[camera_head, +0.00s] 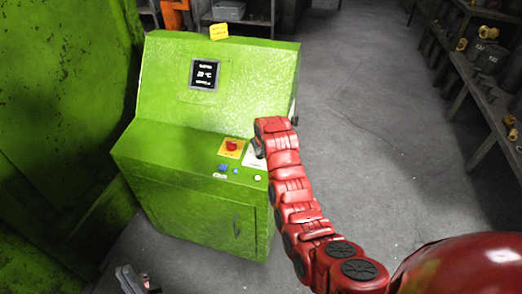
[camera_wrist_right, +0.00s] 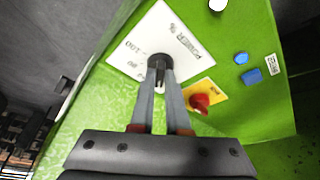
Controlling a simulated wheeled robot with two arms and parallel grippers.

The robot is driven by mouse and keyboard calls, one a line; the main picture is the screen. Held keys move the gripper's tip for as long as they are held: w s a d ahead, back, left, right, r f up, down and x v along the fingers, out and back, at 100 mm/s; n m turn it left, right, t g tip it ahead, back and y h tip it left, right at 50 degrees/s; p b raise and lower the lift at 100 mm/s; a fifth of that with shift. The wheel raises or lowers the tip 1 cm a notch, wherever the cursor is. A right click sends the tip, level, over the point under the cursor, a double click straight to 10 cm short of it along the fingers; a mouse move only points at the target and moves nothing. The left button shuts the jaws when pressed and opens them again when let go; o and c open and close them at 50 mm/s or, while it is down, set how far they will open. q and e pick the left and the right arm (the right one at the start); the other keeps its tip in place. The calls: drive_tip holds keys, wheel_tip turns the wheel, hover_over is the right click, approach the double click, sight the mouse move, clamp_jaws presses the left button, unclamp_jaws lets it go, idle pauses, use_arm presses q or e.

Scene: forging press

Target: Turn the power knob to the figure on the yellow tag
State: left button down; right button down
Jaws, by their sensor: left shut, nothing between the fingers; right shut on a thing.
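The green console (camera_head: 210,110) stands left of centre in the head view. A yellow tag (camera_head: 219,31) sits on its top edge; its writing is too small to read. In the right wrist view the black power knob (camera_wrist_right: 158,60) is on a white plate (camera_wrist_right: 128,42) marked "POWER %", with "80" and "100" legible. My right gripper (camera_wrist_right: 160,74) is shut on the knob, its fingers hiding part of it and of the scale. In the head view my right gripper (camera_head: 258,148) is mostly hidden by its arm. My left gripper (camera_head: 130,280) is shut and empty at the lower left.
A red button on a yellow plate (camera_head: 231,147) is close beside the knob. Blue buttons (camera_head: 222,167) and a white button (camera_head: 257,178) are nearby. A small dark display (camera_head: 204,74) is on the sloped panel. Shelves (camera_head: 470,70) stand right; the floor (camera_head: 370,120) between is clear.

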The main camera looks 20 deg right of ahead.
drive_tip(key=c, duration=0.9)
unclamp_jaws()
drive_tip(key=shift+s+r, duration=0.2)
drive_tip(key=shift+r, duration=0.35)
drive_tip(key=p+v, duration=0.8)
drive_tip(key=v, duration=0.8)
drive_tip(key=shift+s+a, duration=0.1)
